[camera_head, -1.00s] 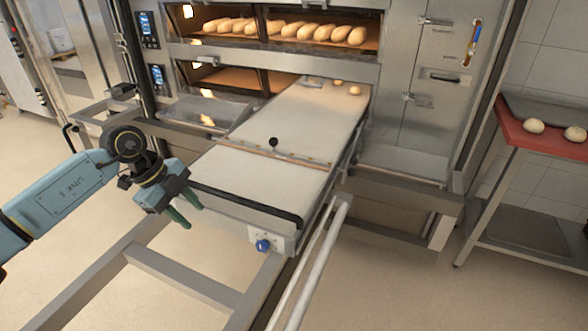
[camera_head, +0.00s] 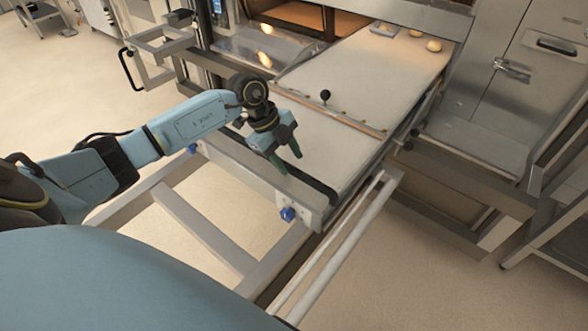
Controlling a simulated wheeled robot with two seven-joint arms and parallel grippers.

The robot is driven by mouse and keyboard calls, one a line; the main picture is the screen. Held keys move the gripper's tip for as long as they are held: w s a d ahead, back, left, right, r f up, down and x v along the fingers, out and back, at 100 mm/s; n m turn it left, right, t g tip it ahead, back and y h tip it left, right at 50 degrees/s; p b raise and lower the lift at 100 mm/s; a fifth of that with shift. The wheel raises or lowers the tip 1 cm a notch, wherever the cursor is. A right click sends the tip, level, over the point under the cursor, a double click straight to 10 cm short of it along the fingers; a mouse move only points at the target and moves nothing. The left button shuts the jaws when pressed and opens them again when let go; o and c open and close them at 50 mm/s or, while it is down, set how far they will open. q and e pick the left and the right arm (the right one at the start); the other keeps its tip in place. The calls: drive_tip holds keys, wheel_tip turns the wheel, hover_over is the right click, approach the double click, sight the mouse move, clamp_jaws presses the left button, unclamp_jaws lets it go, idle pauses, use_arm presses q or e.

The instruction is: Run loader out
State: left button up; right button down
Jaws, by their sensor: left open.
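The loader (camera_head: 370,75) is a long pale board with a metal cross strip and a black knob (camera_head: 325,96). Its far end reaches into the oven mouth, with pale dough pieces (camera_head: 434,45) on it. A black handle bar (camera_head: 318,189) runs along its near end, partly hidden behind my gripper. My left gripper (camera_head: 290,163) is open, its green fingers pointing down at the left part of that bar. I cannot tell whether they touch it. My right gripper is out of view.
A metal frame (camera_head: 205,225) with pale rails (camera_head: 325,245) stands under and before the loader. A blue knob (camera_head: 287,214) sits on the loader's near end plate. A steel cabinet (camera_head: 520,80) stands at the right.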

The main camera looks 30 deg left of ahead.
sight(296, 170)
use_arm(q)
drive_tip(key=shift+b+x, duration=0.3)
drive_tip(key=shift+x, duration=1.45)
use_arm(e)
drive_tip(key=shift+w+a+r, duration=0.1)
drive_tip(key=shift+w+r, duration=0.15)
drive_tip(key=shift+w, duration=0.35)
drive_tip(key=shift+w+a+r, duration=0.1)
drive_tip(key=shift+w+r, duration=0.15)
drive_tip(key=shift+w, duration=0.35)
use_arm(q)
clamp_jaws()
